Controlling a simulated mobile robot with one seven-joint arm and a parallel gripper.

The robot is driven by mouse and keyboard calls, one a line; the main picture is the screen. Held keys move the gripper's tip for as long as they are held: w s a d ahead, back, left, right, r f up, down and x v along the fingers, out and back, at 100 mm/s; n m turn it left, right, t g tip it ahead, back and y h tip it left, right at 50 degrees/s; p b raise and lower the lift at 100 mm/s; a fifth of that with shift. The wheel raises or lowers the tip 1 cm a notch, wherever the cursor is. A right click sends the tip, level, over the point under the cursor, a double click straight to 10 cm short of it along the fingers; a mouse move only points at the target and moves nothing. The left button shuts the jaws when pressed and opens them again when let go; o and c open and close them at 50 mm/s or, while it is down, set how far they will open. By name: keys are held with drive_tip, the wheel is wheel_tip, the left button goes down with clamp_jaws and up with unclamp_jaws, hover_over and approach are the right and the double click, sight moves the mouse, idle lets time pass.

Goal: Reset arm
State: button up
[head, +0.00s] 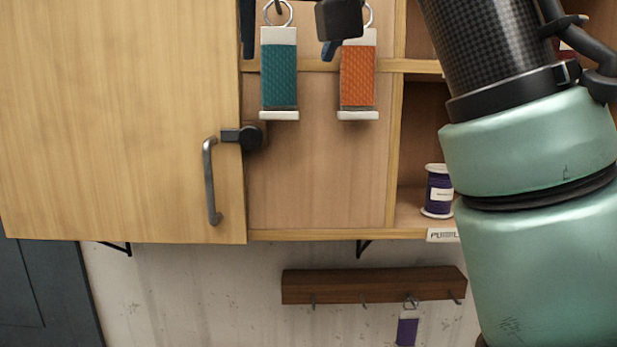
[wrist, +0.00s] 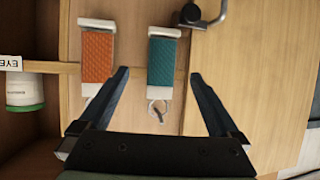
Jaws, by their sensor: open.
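My gripper (wrist: 158,73) is open in the wrist view, with its two dark blue fingers spread and nothing held between them. In the head view only parts of it show at the top edge, in front of the cabinet. A teal tag (head: 279,78) and an orange tag (head: 358,78) hang by metal rings inside the cabinet. In the wrist view the teal tag (wrist: 161,62) appears between the fingers and the orange tag (wrist: 97,55) beside the left finger. I cannot tell the gripper's exact distance from them. My green arm fills the right of the head view.
A wooden cabinet door (head: 120,110) with a metal handle (head: 209,180) stands at left. A purple spool (head: 438,190) sits in the right compartment. Below, a wooden hook rail (head: 375,285) carries a purple tag (head: 407,331). A green-and-white spool (wrist: 24,90) shows in the wrist view.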

drive_tip(key=shift+n+t+y, duration=0.3)
drive_tip(key=shift+t+y, duration=0.2)
drive_tip(key=shift+y, duration=0.2)
drive_tip(key=w+f, duration=0.1)
drive_tip(key=f+b, duration=0.1)
drive_tip(key=w+f, duration=0.1)
drive_tip(key=shift+w+a+f, duration=0.3)
drive_tip(key=shift+a+f, duration=0.05)
drive_tip(key=shift+f, duration=0.05)
drive_tip(key=shift+w+a+f+t+y+b, duration=0.2)
drive_tip(key=shift+a+f+t+y+b, duration=0.2)
drive_tip(key=shift+a+f+t+b, duration=0.3)
drive_tip(key=s+a+f+t+y+b, duration=0.2)
drive_tip(key=s+a+f+t+b, duration=0.1)
drive_tip(key=s+f+t+b, duration=0.15)
drive_tip(key=s+d+f+m+t+h+b, duration=0.1)
drive_tip(key=s+d+f+t+h+b, duration=0.2)
drive_tip(key=s, duration=0.4)
drive_tip(key=s+d+f+m+t+h+b, duration=0.1)
drive_tip(key=s+d+f+t+h+b, duration=0.2)
drive_tip(key=s, duration=0.5)
wheel_tip(320, 180, down, 3)
drive_tip(key=shift+s+d+r+m+t+h, duration=0.2)
drive_tip(key=shift+s+d+m+t+h, duration=0.15)
drive_tip(key=shift+d+t, duration=0.45)
drive_tip(key=shift+a, duration=0.3)
